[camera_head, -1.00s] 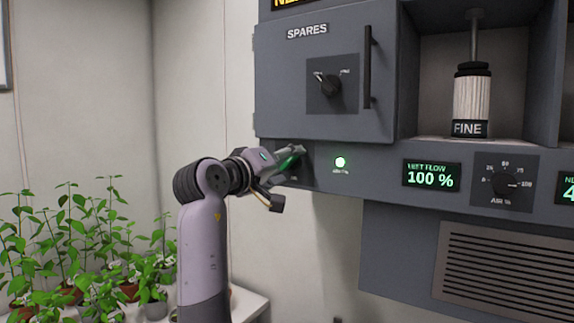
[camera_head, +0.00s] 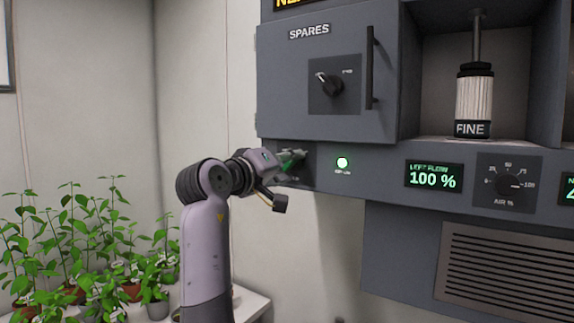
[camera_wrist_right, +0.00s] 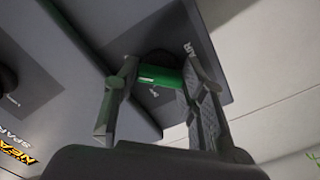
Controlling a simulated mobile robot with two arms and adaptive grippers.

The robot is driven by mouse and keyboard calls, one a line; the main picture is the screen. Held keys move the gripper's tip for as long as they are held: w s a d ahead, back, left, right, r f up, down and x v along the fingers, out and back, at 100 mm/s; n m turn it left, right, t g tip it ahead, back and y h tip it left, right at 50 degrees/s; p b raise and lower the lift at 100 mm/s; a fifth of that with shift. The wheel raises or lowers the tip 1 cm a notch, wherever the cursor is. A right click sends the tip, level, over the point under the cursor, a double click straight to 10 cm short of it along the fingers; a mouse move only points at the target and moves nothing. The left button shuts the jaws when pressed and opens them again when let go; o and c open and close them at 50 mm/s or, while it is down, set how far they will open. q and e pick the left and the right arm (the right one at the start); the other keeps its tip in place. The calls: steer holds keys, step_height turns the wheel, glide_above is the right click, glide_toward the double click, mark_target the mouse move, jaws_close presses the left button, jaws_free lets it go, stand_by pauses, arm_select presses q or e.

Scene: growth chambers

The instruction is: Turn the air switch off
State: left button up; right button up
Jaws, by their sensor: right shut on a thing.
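The air switch has a green handle (camera_wrist_right: 161,76) on a dark square plate (camera_wrist_right: 208,72) lettered "AIR" in the right wrist view. My right gripper (camera_wrist_right: 157,84) is shut on the green handle, with one finger on each side of it. In the head view my right gripper (camera_head: 283,163) is at the switch on the left end of the grey panel. It hides much of the switch there, and only a bit of green (camera_head: 292,158) shows. A round green lamp (camera_head: 342,162) is lit just right of the switch. My left gripper is not in view.
A SPARES cabinet door (camera_head: 290,100) with a knob (camera_head: 328,84) and bar handle (camera_head: 371,68) is just above. A LEFT FLOW display (camera_head: 433,177) reads 100 %, beside an AIR % dial (camera_head: 508,185). Potted plants (camera_head: 80,250) stand at lower left.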

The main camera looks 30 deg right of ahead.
steer(key=n+p, duration=0.4)
steer(key=n, duration=0.1)
steer(key=shift+r+n, duration=0.15)
steer(key=shift+n, duration=0.15)
steer(key=n+p, duration=0.9)
steer(key=p, duration=0.2)
steer(key=shift+n, duration=0.4)
steer(key=shift+n+p, duration=0.8)
steer(key=shift+p, duration=0.2)
steer(key=shift+f+n+p, duration=0.2)
steer(key=shift+n+p, duration=0.15)
steer(key=shift+n, duration=0.15)
steer(key=o, duration=1.2)
